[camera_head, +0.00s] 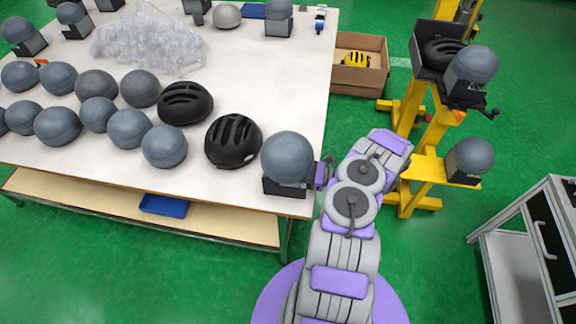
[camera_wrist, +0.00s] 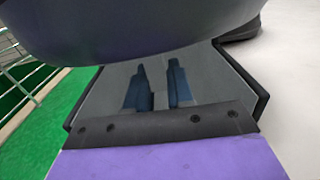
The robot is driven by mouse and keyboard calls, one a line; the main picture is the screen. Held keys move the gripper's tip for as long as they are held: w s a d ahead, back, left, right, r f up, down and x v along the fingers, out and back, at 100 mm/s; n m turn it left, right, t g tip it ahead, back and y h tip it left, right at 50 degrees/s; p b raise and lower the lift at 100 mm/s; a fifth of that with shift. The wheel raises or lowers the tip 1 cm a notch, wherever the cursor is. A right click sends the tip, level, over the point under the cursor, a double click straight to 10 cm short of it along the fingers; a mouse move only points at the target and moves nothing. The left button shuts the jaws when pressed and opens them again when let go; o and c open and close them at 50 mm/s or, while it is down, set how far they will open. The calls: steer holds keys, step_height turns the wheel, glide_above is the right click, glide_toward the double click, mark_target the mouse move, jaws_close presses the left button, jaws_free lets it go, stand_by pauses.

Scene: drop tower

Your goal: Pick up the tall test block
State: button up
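The nearest candidate for the tall test block is a dark block (camera_head: 284,186) with a large grey ball (camera_head: 287,157) on top. It stands upright at the table's front right corner. I cannot tell whether it is the tall one, as similar ball-topped blocks stand elsewhere. My gripper (camera_head: 322,174) is at this block's right side, at about its height. In the wrist view, the ball's dark underside (camera_wrist: 150,25) fills the top, and two dark finger-like parts (camera_wrist: 158,86) lie below it with a narrow gap. Contact and grip are unclear.
Black helmets (camera_head: 233,141) and several grey balls (camera_head: 129,128) crowd the white table (camera_head: 250,70) to the left. A clear plastic heap (camera_head: 150,42) lies behind. The yellow tower (camera_head: 425,150) holds ball-topped blocks at right. A cardboard box (camera_head: 358,80) with a yellow helmet is on the floor.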

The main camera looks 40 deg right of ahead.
steer(key=shift+a+r, duration=0.15)
steer(key=shift+a, duration=0.3)
steer(key=shift+c, duration=1.4)
steer(key=shift+a+r, duration=0.1)
steer(key=shift+a, duration=0.25)
jaws_close()
steer(key=shift+d, duration=0.6)
steer(key=shift+a, duration=0.5)
steer(key=shift+d, duration=0.1)
steer(key=shift+d, duration=0.1)
